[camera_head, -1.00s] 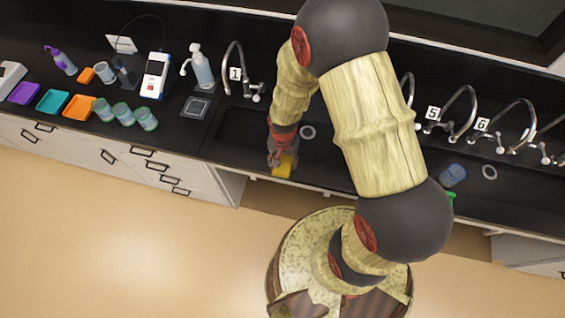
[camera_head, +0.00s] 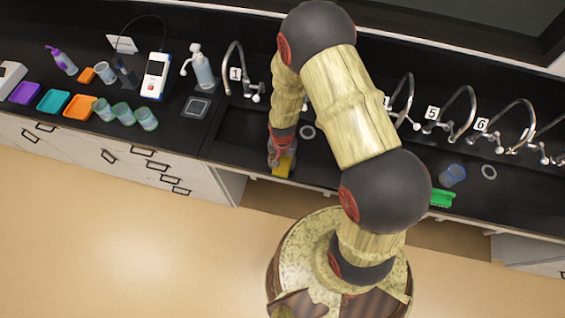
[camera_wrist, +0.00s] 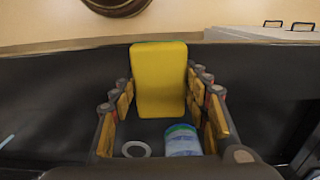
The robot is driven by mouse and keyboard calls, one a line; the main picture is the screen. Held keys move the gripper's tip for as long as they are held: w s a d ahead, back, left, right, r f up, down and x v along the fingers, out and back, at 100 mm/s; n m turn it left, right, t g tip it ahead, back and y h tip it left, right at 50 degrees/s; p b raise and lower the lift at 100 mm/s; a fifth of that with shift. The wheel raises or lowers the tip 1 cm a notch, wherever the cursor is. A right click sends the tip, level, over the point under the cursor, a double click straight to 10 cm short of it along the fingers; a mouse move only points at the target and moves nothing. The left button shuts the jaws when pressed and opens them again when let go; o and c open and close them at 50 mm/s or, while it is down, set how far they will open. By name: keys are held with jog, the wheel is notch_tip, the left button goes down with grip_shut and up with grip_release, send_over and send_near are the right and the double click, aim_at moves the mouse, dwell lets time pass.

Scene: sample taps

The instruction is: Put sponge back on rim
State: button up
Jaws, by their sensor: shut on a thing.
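The yellow sponge (camera_head: 283,167) is in my gripper (camera_head: 281,153) at the front edge of the long black sink. In the wrist view the sponge (camera_wrist: 159,80) stands upright between the two fingers of my gripper (camera_wrist: 160,92), with a thin green layer along its top edge. The fingers are shut on its sides. The sink's front rim (camera_head: 328,188) runs just beside the sponge. I cannot tell whether the sponge touches the rim, as my gripper partly covers it from above.
A pale ring (camera_head: 307,132) lies in the sink behind my gripper. Several curved taps line the back. Trays and cups crowd the left counter.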

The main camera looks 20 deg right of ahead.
jog(key=o, duration=1.1)
jog(key=shift+f, duration=0.1)
notch_tip(320, 180, up, 12)
notch_tip(320, 180, up, 13)
jog(key=n+t, duration=0.2)
send_over(283, 163)
jog(key=s+r+n+t, duration=0.1)
jog(key=s+r+n, duration=0.1)
jog(key=s+r, duration=0.5)
jog(key=s+r+n+t, duration=0.2)
jog(key=s+r, duration=0.5)
jog(key=r, duration=0.8)
jog(key=shift+n+t, duration=0.3)
jog(key=shift+n, duration=0.3)
jog(key=shift+f, duration=0.1)
